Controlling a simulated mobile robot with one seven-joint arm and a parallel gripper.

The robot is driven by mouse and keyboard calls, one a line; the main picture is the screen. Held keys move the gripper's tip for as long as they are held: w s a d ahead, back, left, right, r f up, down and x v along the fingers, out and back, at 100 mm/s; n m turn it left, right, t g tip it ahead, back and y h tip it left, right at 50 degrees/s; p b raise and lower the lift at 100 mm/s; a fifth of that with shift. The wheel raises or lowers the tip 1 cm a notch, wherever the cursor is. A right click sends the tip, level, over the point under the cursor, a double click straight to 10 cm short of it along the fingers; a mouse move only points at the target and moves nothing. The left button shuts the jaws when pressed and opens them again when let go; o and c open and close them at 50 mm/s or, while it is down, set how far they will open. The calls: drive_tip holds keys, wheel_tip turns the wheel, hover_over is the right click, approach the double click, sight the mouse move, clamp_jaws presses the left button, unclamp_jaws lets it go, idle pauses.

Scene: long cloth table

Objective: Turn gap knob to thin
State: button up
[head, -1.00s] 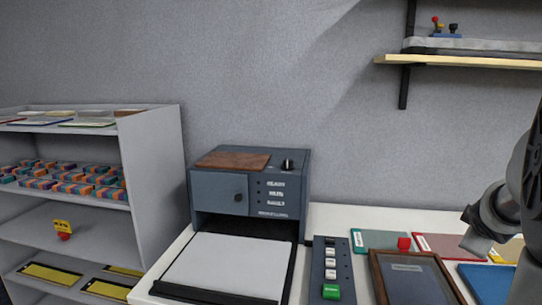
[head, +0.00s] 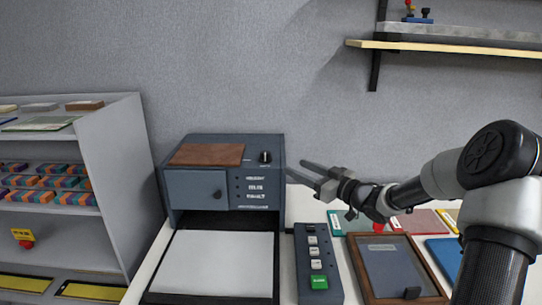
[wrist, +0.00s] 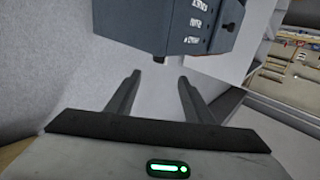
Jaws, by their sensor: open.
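The gap knob (head: 265,157) is a small black knob on the top right of a blue-grey machine (head: 200,190), in the head view. Its setting cannot be read at this size. My gripper (head: 296,169) is open and empty, just right of the machine's upper right side, with its fingers pointing left toward it. In the wrist view my gripper (wrist: 156,80) shows two spread fingers, with part of the machine (wrist: 208,28) beyond them.
A brown board (head: 207,154) lies on the machine's top. A button panel (head: 316,262) with a green button stands at the front right. A framed panel (head: 362,282) and coloured folders lie on the white table. A shelf unit (head: 115,180) is at the left and a wall shelf (head: 450,50) at upper right.

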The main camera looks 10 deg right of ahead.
sight(269, 156)
drive_tip(key=x, duration=1.3)
drive_tip(key=c, duration=1)
drive_tip(key=shift+c, duration=0.2)
drive_tip(key=shift+f, duration=0.15)
